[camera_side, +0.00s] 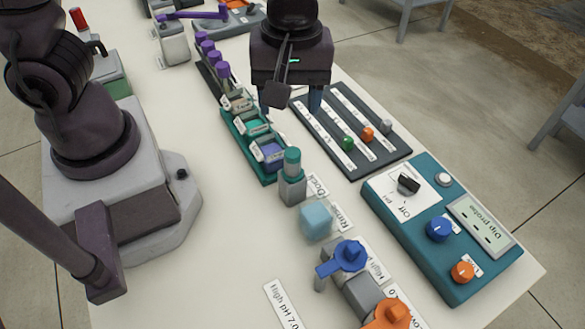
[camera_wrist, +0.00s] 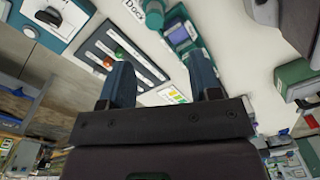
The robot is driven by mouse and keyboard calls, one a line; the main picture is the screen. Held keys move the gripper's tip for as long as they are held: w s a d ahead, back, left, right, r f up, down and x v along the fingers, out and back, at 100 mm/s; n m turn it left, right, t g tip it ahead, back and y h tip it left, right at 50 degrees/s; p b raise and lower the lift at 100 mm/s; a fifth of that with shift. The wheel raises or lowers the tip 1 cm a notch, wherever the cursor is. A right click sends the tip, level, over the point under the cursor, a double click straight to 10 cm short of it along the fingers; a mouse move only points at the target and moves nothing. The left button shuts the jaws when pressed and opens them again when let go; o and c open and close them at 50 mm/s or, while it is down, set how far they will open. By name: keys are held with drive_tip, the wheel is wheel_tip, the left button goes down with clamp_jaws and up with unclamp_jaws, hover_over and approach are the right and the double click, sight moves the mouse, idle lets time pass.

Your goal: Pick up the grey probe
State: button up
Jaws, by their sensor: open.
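My gripper (camera_side: 290,102) is open and empty, high over the slider panel and the green rack in the side view. Its two fingers also show spread apart in the wrist view (camera_wrist: 161,75). By the "Dock" label, a teal-topped cylinder (camera_side: 292,160) stands upright in a small grey block (camera_side: 292,189), in front of and below my gripper. I cannot tell whether this is the grey probe; no plainly grey probe shows apart from it. The Dock label (camera_wrist: 155,12) shows at the top of the wrist view.
A dark slider panel (camera_side: 385,155) lies right of the green rack (camera_side: 265,176) of vials. A teal control box (camera_side: 400,225) with knobs is at right. A pale blue cube (camera_side: 316,217), blue valve (camera_side: 350,254) and orange valve (camera_side: 392,313) line the front. The white table is clear at left centre.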

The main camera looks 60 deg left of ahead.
sight(292, 153)
drive_tip(key=f+n, duration=0.1)
drive_tip(key=f, duration=0.1)
drive_tip(key=f+n, duration=0.2)
drive_tip(key=f, duration=0.1)
drive_tip(key=f+n, duration=0.2)
drive_tip(key=shift+w+d+f, duration=0.15)
drive_tip(key=shift+w, duration=0.25)
drive_tip(key=shift+s+f, duration=0.2)
drive_tip(key=shift+f, duration=2.5)
drive_tip(key=shift+c, duration=0.4)
drive_tip(key=c, duration=1)
